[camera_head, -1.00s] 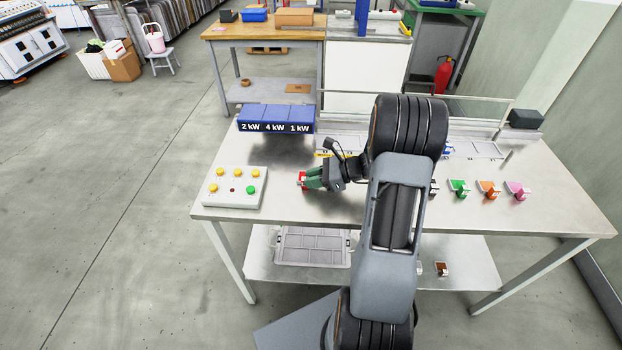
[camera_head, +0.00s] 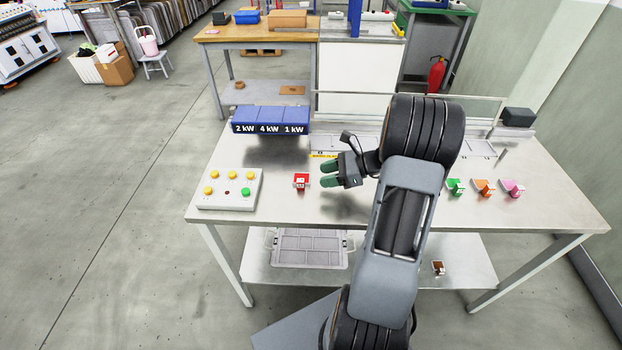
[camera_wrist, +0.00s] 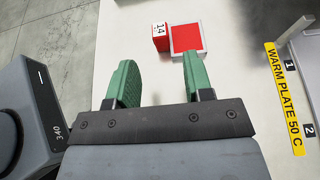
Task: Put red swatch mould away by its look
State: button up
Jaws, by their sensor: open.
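The red swatch mould (camera_head: 301,181) sits on the steel table, right of the button box. In the wrist view the mould (camera_wrist: 186,38) has a flat red square with a pale rim and a red block at its left marked 14. My gripper (camera_head: 325,174) is open and empty, to the right of the mould and apart from it. In the wrist view the two green fingers of my gripper (camera_wrist: 157,72) are spread, with the mould beyond their tips.
A button box (camera_head: 231,189) stands at the table's left. A blue unit marked 2 kW, 4 kW, 1 kW (camera_head: 270,120) is behind. A yellow "WARM PLATE 50 C" label (camera_wrist: 284,98) lies right. Green (camera_head: 455,187), orange (camera_head: 484,187) and pink (camera_head: 512,187) moulds stand right. A grey tray (camera_head: 309,249) is below.

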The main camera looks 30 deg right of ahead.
jog(key=v, duration=0.5)
jog(key=shift+r, duration=0.2)
jog(key=s+a+r+n+g+h, duration=0.1)
jog(key=s+a+r+n+h, duration=0.2)
jog(key=a+n, duration=0.6)
jog(key=s+a+r+n+g+h, duration=0.2)
jog(key=s+a+n+h, duration=0.6)
jog(key=n, duration=0.7)
jog(key=shift+s+a+r+h, duration=0.2)
jog(key=shift+a+r+h, duration=0.25)
jog(key=shift+a, duration=0.35)
jog(key=shift+d+r+p, duration=0.1)
jog(key=shift+r+p, duration=0.4)
jog(key=shift+r, duration=0.35)
